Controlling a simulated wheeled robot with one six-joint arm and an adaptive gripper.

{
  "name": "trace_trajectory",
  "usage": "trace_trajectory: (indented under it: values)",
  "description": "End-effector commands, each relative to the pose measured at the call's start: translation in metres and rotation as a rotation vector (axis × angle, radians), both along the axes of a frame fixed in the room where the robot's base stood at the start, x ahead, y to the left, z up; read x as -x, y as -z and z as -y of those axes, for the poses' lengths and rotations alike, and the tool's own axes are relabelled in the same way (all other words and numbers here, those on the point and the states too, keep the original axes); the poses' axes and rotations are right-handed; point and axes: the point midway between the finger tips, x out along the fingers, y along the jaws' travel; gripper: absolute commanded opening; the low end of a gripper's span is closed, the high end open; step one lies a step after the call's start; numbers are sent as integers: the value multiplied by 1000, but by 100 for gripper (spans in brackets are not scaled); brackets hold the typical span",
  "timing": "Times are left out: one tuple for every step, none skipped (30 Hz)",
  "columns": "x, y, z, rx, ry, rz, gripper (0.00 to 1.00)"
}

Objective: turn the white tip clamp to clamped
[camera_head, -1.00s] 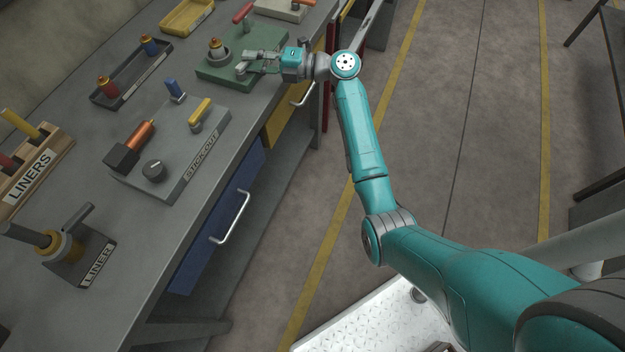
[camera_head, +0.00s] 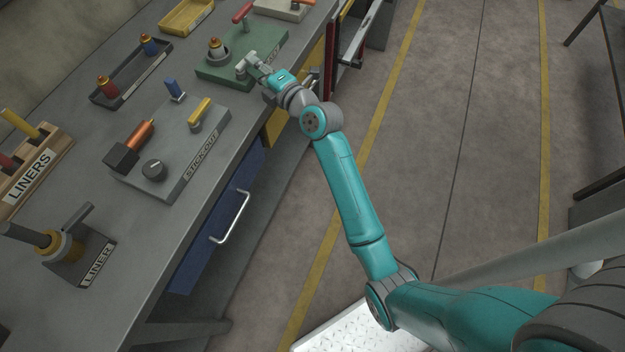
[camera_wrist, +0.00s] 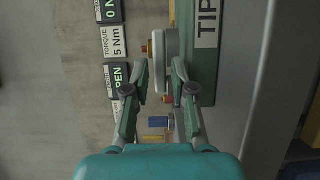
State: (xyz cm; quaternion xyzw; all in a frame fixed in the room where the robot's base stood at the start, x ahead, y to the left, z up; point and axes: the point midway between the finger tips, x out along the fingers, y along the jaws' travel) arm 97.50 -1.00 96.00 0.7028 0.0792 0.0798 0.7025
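The green tip station (camera_head: 270,45) stands on the bench, with a brass-coloured tip (camera_head: 214,43) upright in its grey round holder (camera_head: 218,54). In the wrist view the station (camera_wrist: 205,70) shows edge-on with its TIP label. My gripper (camera_head: 246,64) is at the station's front left part, right of and below the holder. In the wrist view my gripper's fingers (camera_wrist: 161,68) are apart, with a gap between the tips. A pale grey rounded part (camera_wrist: 172,55) lies near the right fingertip; I cannot tell whether they touch.
The stick-out block (camera_head: 205,145), with a yellow lever and dark knob, lies nearer on the bench. A dark tray (camera_head: 128,88) holds red and blue cylinders. A yellow tray (camera_head: 186,16) stands behind. Wall displays (camera_wrist: 113,42) show in the wrist view.

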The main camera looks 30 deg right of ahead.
Motion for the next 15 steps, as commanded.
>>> trace_trajectory:
  values:
    - [1,1,-2,1,15,-1,25]
    - [1,0,-2,1,25,-1,25]
    - [2,0,-3,2,38,0,25]
    - [2,0,-3,2,48,-1,25]
    - [2,0,-3,2,58,-1,25]
    - [3,0,-3,2,71,1,25]
    - [3,0,-3,3,80,1,25]
    - [3,0,-4,2,88,-1,25]
    - [3,0,-4,2,99,-1,25]
    - [4,0,-4,1,108,0,25]
    - [4,0,-4,2,117,0,25]
    - [4,0,-4,2,127,-1,25]
    - [4,0,-5,2,135,-1,25]
    - [5,0,-5,2,143,-1,25]
    - [5,0,-6,1,153,-1,25]
